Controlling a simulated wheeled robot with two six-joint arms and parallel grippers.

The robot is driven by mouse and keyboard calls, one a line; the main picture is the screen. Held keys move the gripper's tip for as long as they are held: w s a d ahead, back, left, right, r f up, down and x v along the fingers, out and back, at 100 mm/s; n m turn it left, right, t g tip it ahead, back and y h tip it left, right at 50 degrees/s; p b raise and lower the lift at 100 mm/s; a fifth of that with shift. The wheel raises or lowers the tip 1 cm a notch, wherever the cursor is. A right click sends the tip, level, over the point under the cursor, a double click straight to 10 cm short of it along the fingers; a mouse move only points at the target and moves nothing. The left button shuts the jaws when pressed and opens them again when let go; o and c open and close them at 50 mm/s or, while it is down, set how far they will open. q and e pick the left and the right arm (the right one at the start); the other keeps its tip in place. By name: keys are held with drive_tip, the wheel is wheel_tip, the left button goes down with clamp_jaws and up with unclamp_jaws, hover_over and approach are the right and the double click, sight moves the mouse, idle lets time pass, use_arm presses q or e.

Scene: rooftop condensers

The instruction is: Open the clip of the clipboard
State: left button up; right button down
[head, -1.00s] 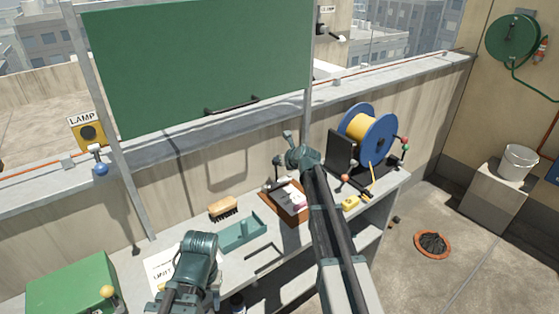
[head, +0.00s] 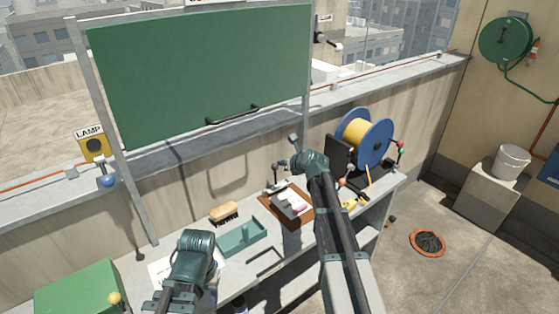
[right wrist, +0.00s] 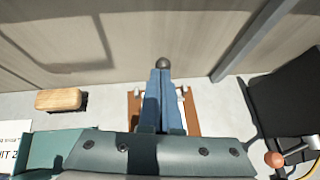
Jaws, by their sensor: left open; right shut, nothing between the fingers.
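The clipboard (head: 296,219) is a brown board with pale paper, lying on the bench. Its metal clip (head: 274,187) is at the far end, partly hidden. In the right wrist view the board (right wrist: 193,115) shows behind my fingers, with metal bits at both sides. My right gripper (head: 280,166) is above the clip end; its shut, empty fingers (right wrist: 161,75) show in the right wrist view. A dark round knob (right wrist: 163,63) sits just past the fingertips; I cannot tell whether they touch. My left gripper (head: 193,262) is over the near left bench, open, its fingers mostly hidden.
A brush (head: 224,212) and a teal tray (head: 241,238) lie left of the clipboard. A blue reel with yellow cord (head: 366,143) and a dark panel (head: 338,156) stand right. A green box (head: 78,288) is at left. A parapet wall runs behind the bench.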

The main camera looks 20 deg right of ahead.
drive_tip(key=s+r+p, duration=0.3)
drive_tip(key=r+p, duration=0.2)
drive_tip(key=r, duration=0.1)
drive_tip(key=shift+d+r, duration=0.2)
drive_tip(key=shift+r, duration=0.15)
drive_tip(key=s+a+f+n+g, duration=0.3)
drive_tip(key=s+a+f+n, duration=0.1)
drive_tip(key=s+a+n, duration=0.5)
drive_tip(key=s+a+f+n+g, duration=0.4)
drive_tip(key=s+a+n, duration=0.3)
drive_tip(key=a+n, duration=0.25)
drive_tip(key=s+a+f+n+g+h, duration=0.1)
drive_tip(key=s+n+g+h, duration=0.1)
drive_tip(key=s+n, duration=0.7)
drive_tip(key=s+a+f+n+g+h, duration=0.1)
drive_tip(key=s+a+n+g, duration=0.1)
drive_tip(key=s+n, duration=0.8)
drive_tip(key=shift+s+g+h, duration=0.3)
drive_tip(key=shift+s+h, duration=0.05)
drive_tip(key=shift+h, duration=0.05)
